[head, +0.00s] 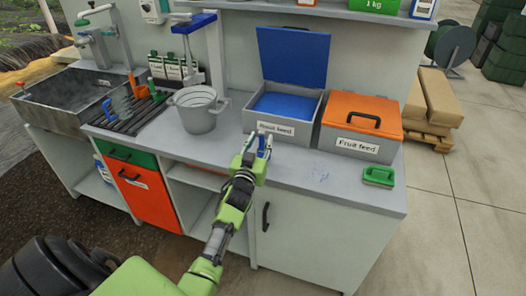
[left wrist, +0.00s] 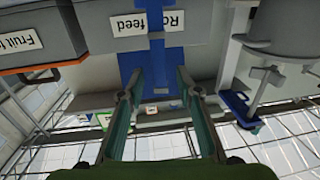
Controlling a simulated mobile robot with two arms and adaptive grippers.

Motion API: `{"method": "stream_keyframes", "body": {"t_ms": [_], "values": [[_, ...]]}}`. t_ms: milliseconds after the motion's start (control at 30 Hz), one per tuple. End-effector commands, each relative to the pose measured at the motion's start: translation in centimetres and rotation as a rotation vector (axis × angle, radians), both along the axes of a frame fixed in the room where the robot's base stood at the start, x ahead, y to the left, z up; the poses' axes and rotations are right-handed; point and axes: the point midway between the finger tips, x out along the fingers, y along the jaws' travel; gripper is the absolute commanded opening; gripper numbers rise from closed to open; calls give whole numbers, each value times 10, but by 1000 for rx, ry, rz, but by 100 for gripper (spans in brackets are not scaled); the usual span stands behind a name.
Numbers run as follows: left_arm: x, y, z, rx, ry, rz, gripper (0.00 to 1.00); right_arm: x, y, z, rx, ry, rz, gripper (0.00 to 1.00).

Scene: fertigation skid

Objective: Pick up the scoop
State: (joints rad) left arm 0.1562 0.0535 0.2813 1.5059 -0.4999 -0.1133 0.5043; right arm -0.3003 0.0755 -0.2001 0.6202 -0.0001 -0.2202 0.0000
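A narrow blue piece, which looks like the scoop's handle (left wrist: 156,40), shows in front of the "Root feed" label in the left wrist view; the rest of it cannot be made out. In the head view a bit of blue shows at my left gripper (head: 259,143), just before the grey root feed bin (head: 283,126). In the left wrist view my left gripper (left wrist: 160,75) has its two fingers apart, one either side of the blue piece, with gaps between. My right gripper is out of view.
The root feed bin's blue lid (head: 294,57) stands open. The fruit feed bin's orange lid (head: 362,114) is shut beside it. A grey bucket (head: 201,115) stands left, near a dark tool rack (head: 124,118). A green brush (head: 379,175) lies at the right on the counter.

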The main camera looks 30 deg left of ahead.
Motion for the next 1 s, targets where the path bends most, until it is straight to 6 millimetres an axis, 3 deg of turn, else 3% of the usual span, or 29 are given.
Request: {"method": "stream_keyframes", "body": {"t_ms": [200,467,600,1000], "values": [[23,9,2,0,0,0,32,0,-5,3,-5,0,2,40],[25,9,1,0,1,0,32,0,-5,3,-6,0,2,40],[25,9,1,0,1,0,0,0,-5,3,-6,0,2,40],[25,9,3,0,0,0,0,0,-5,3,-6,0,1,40]]}}
